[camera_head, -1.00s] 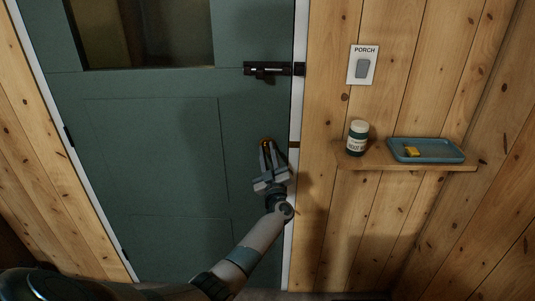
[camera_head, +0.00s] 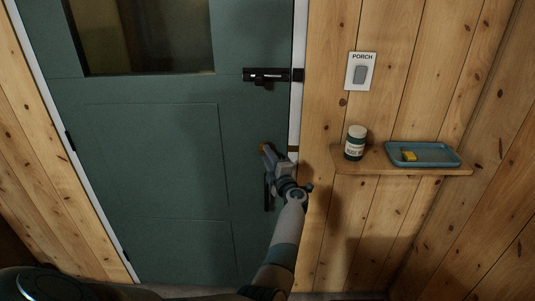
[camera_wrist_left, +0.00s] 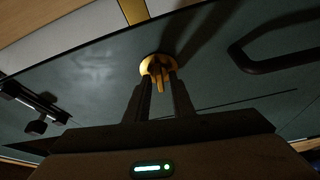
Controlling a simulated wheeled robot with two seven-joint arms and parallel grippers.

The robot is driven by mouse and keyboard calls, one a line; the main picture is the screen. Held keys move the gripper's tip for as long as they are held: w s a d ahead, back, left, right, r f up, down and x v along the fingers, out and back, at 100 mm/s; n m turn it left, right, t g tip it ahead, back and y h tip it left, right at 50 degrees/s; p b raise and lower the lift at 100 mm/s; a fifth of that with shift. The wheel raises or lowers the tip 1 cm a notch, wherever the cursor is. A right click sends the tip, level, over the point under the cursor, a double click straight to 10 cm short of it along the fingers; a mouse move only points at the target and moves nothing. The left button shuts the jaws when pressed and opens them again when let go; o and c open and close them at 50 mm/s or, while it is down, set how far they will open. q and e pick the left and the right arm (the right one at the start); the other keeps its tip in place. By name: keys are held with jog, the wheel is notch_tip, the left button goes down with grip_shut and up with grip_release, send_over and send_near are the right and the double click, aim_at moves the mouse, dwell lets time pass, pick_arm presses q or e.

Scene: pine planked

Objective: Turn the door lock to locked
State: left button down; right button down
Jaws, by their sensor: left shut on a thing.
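The green door (camera_head: 150,150) is closed in its white frame. The door lock is a round brass piece with a thumb turn, low near the door's right edge; it shows best in the wrist view (camera_wrist_left: 147,67). My left gripper (camera_head: 268,151) is at the lock, its two fingers shut on the thumb turn; they also show in the wrist view (camera_wrist_left: 157,80). In the head view the gripper mostly hides the lock, and I cannot tell whether it stands at locked. My right gripper is not in view.
A black pull handle (camera_wrist_left: 270,62) is close to the lock, partly behind my arm in the head view. A dark slide bolt (camera_head: 266,76) is higher on the door. Right of the door are a porch switch (camera_head: 360,72) and a shelf (camera_head: 372,166) with a jar (camera_head: 355,145) and blue tray (camera_head: 459,163).

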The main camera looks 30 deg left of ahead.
pick_arm(q)
jog(key=shift+n+p, duration=0.4)
jog(key=shift+n, duration=0.5)
jog(key=c, duration=1.9)
grip_release()
jog(key=shift+o, duration=0.2)
